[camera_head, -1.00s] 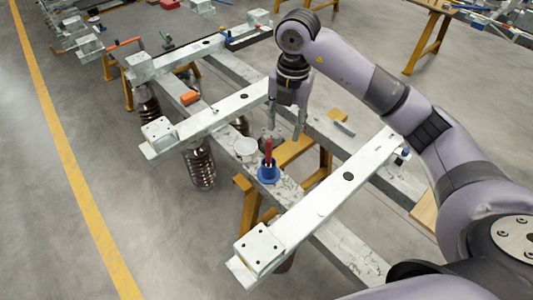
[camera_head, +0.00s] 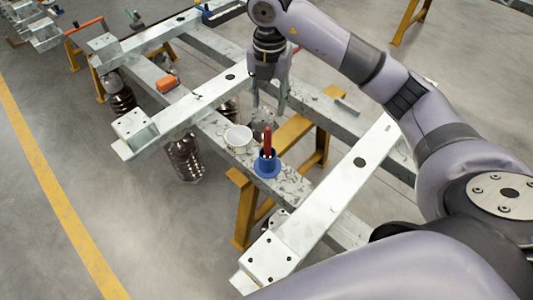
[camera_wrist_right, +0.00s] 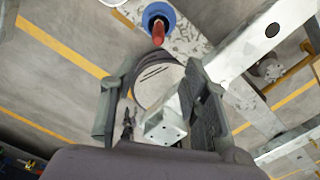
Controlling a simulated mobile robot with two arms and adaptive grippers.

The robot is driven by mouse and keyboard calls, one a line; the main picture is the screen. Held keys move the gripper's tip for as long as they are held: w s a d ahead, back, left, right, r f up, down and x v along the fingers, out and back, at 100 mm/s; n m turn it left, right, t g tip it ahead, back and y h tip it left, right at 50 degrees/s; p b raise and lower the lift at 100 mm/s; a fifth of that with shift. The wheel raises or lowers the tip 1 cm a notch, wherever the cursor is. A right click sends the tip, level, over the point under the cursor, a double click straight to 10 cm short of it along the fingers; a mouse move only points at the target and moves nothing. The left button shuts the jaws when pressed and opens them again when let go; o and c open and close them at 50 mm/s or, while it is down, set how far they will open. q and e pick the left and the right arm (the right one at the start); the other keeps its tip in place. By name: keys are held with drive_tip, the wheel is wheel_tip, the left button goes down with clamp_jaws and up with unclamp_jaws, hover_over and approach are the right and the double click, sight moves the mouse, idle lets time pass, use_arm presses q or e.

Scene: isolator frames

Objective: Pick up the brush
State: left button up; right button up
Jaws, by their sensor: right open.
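A brush with a red handle (camera_head: 267,142) stands upright in a blue holder (camera_head: 267,166) on the speckled metal beam. In the right wrist view the red handle (camera_wrist_right: 158,34) and the blue holder (camera_wrist_right: 158,15) are at the top, beyond the fingertips. My right gripper (camera_head: 267,107) is open and empty, pointing down behind and above the brush, apart from it. Its two fingers also show in the right wrist view (camera_wrist_right: 150,78). The bristles are hidden in the holder. My left gripper is out of view.
A white cup (camera_head: 238,137) stands just left of the holder. Pale metal crossbars (camera_head: 335,190) flank this spot on both sides. An orange block (camera_head: 166,84) lies further left on the beam. Yellow trestles (camera_head: 246,205) support the frame.

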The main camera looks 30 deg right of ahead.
sight(269, 130)
drive_tip(key=shift+w+f+b, duration=0.1)
drive_tip(key=shift+f+b, duration=0.3)
drive_tip(key=shift+f, duration=0.7)
wheel_tip(269, 130, down, 4)
drive_tip(key=shift+f, duration=0.15)
wheel_tip(269, 130, down, 6)
drive_tip(key=shift+f+p, duration=0.1)
drive_tip(key=shift+p, duration=0.5)
drive_tip(key=shift+f, duration=0.5)
drive_tip(key=shift+f+p, duration=0.3)
drive_tip(key=shift+f, duration=0.1)
drive_tip(key=f+p, duration=0.1)
drive_tip(key=f, duration=0.3)
drive_tip(key=shift+w+f, duration=0.2)
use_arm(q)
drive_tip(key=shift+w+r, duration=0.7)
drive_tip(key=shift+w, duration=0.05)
